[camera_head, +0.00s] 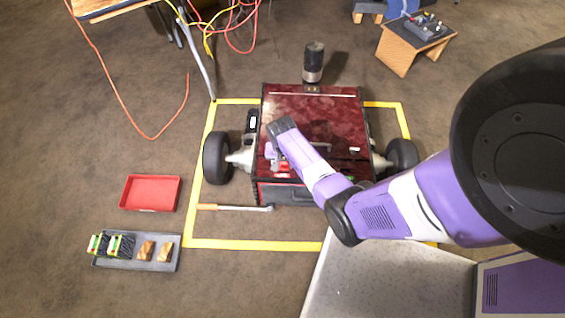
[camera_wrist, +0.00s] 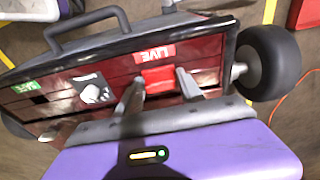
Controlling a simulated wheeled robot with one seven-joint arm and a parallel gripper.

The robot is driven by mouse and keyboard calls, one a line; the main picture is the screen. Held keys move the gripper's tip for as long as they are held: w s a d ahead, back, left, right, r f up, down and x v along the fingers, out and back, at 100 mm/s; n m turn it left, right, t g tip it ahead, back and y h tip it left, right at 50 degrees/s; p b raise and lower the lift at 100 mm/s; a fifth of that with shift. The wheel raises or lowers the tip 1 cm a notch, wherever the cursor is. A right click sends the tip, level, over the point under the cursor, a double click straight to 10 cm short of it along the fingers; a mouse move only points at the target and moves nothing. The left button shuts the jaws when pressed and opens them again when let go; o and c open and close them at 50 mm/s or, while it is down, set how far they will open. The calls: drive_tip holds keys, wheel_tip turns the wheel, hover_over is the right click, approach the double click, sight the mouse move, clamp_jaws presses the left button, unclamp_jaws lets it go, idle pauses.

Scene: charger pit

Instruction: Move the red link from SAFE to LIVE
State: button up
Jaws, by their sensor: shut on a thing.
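The red link (camera_wrist: 158,79) is between the fingers of my gripper (camera_wrist: 160,90) in the wrist view. My gripper is shut on it. The link is right beside the red LIVE label (camera_wrist: 154,54) on the dark red machine (camera_wrist: 205,60). I cannot tell whether the link is seated in the panel or just above it. The green SAFE label (camera_wrist: 25,87) is at the panel's far left in the wrist view, away from the link. In the head view my arm reaches over the left part of the machine (camera_head: 310,110), and hides part of the panel.
A grey-white knob (camera_wrist: 95,92) sits between the two labels. A black handle (camera_wrist: 85,25) stands at the machine's edge. A red tray (camera_head: 150,193), a grey tray (camera_head: 170,263) with several small parts, and a long-handled tool (camera_head: 235,208) lie on the floor. Yellow tape (camera_head: 255,244) surrounds the machine.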

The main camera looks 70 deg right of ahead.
drive_tip(key=shift+f, duration=0.2)
drive_tip(key=o, duration=1.5)
drive_tip(key=shift+c, duration=0.2)
wheel_tip(320, 180, up, 8)
drive_tip(key=p, duration=0.3)
drive_tip(key=shift+s+a, duration=0.15)
drive_tip(key=shift+a, duration=0.3)
drive_tip(key=shift+f, duration=0.1)
